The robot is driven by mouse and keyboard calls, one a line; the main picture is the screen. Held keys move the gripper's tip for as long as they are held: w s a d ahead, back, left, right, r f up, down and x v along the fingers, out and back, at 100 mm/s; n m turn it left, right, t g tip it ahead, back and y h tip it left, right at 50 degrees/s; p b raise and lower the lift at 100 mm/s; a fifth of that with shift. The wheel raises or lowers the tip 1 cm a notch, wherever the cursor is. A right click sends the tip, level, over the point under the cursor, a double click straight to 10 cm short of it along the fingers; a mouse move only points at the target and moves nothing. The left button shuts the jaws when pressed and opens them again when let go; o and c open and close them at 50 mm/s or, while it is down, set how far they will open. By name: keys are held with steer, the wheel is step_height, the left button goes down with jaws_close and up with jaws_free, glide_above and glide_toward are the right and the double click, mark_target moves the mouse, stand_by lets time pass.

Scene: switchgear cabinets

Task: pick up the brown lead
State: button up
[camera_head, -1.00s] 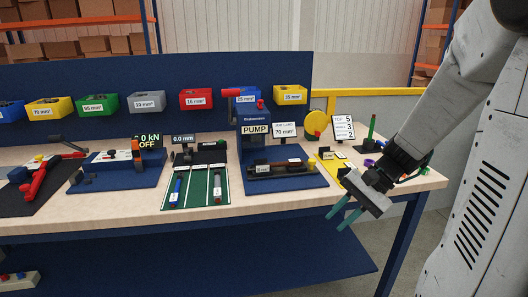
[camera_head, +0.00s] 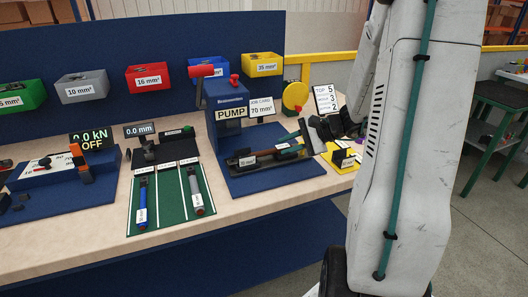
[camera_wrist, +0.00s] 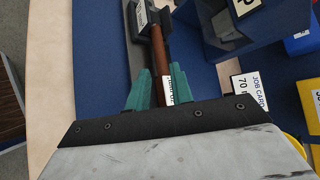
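The brown lead (camera_head: 266,154) lies in the dark holder on the blue pump station (camera_head: 285,182), with a white label at its left end. In the wrist view the brown lead (camera_wrist: 158,52) runs lengthwise between the two green fingers of my gripper (camera_wrist: 161,85). In the head view my gripper (camera_head: 289,144) reaches in from the right over the lead's right end. Its fingers are apart, one on each side of the lead; I cannot tell whether they touch it. The lead's near end is hidden by the gripper body in the wrist view.
The pump (camera_head: 226,116) with its red handle stands just behind the lead. The job card (camera_head: 262,107) reads 70 mm². A green mat (camera_head: 168,203) with blue and grey tools lies to the left. A yellow stand (camera_head: 343,158) sits at the right, by my arm.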

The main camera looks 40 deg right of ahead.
mark_target(269, 150)
steer(key=x, duration=0.5)
steer(key=shift+w+d+f, duration=0.15)
jaws_close()
